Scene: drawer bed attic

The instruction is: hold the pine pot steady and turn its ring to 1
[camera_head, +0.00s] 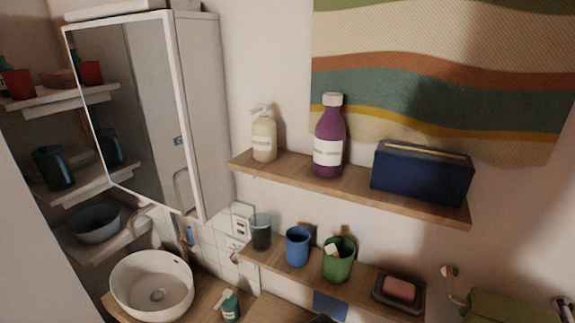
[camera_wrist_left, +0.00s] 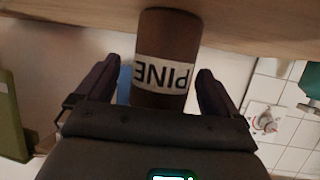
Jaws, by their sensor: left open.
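The pine pot (camera_wrist_left: 168,52) shows only in the left wrist view. It is a dark brown cylinder with a white band, and the word PINE on it reads upside down. Its far end meets a wooden surface (camera_wrist_left: 60,16) at the top of the picture. My left gripper (camera_wrist_left: 157,70) is open, with one dark finger on each side of the pot. I cannot tell whether either finger touches it. The near end of the pot is hidden behind the gripper body, and I see no ring or numbers. My right gripper is in neither view.
The lower shelf holds a dark glass (camera_head: 261,232), a blue cup (camera_head: 297,246), a green cup (camera_head: 338,260) and a soap dish (camera_head: 399,307). A teal bottle (camera_head: 231,306) stands by the basin (camera_head: 126,283). The upper shelf (camera_head: 419,205) overhangs them.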

